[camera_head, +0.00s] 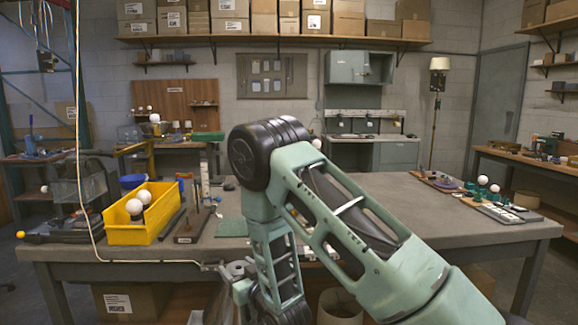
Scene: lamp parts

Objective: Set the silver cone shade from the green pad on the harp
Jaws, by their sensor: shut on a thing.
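My gripper (239,284) is low in the picture at the near edge of the table, partly hidden by my own arm. It is shut on the silver cone shade (215,303), a grey tapered shape showing just left of the fingers, in front of the table's edge. Its lower part is cut off by the bottom of the picture. A green pad (232,228) lies on the table behind the gripper, with its visible part bare. I cannot clearly make out the harp; thin upright parts stand on a dark board (193,225) left of the pad.
A yellow bin (140,229) with white bulbs stands left of the board. A pale cord (80,170) hangs at the left and runs along the table's front edge. Trays with bulbs and small parts (508,213) sit at the far right. The grey tabletop (400,200) is clear right of my arm.

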